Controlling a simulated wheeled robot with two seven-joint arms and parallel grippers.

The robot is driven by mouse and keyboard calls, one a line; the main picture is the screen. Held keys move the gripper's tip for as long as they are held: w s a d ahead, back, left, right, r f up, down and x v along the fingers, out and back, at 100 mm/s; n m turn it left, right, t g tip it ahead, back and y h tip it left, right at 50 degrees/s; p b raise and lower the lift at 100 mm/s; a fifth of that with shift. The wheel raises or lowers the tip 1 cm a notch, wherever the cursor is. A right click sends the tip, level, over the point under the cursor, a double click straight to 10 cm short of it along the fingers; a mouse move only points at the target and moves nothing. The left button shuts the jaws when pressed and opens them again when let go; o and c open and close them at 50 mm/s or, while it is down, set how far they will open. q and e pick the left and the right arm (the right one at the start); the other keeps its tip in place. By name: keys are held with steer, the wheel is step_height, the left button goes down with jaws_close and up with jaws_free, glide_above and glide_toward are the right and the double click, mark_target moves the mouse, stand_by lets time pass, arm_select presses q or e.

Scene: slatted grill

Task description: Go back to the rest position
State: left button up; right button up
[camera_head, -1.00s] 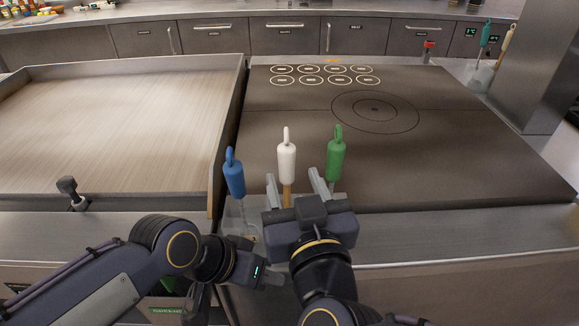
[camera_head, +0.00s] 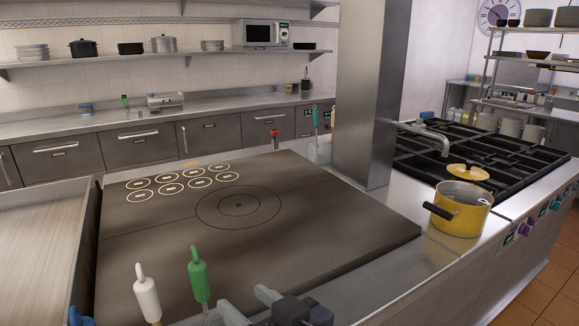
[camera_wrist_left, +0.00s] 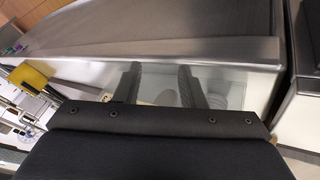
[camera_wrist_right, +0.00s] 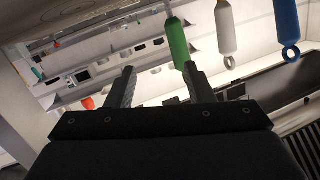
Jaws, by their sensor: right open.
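My right gripper (camera_head: 241,298) is at the bottom edge of the head view, right of the green-handled tool (camera_head: 199,275). Its fingers are apart with nothing between them, also in the right wrist view (camera_wrist_right: 159,70). There the green handle (camera_wrist_right: 178,42) shows behind one finger, and I cannot tell if they touch. A white-handled tool (camera_head: 147,296) stands left of the green one. A blue handle (camera_head: 76,316) is cut off at the lower left. My left gripper shows only in the left wrist view (camera_wrist_left: 156,68), fingers apart and empty, facing a steel edge.
The dark griddle (camera_head: 330,224) with printed circles is clear. A steel pillar (camera_head: 362,110) rises at its back right. A yellow pot (camera_head: 460,209) stands beside the black stove grates (camera_head: 482,152). A slatted grill (camera_wrist_right: 295,125) shows in the right wrist view.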

steer(key=d+f+m+g+h+p, duration=0.1)
steer(key=d+f+m+h, duration=0.2)
steer(key=d, duration=1)
steer(key=s+d+f+m+g+h, duration=0.2)
steer(key=s+d+f, duration=0.3)
steer(key=d, duration=0.2)
steer(key=s+d+f+m+g+h+p, duration=0.1)
steer(key=s+d+f+m+g+h, duration=0.1)
steer(key=s+d+f, duration=0.3)
steer(key=shift+s+d+f+m+g+h, duration=0.2)
steer(key=shift+s+d+m+g+h, duration=0.15)
steer(key=shift+d+m, duration=0.55)
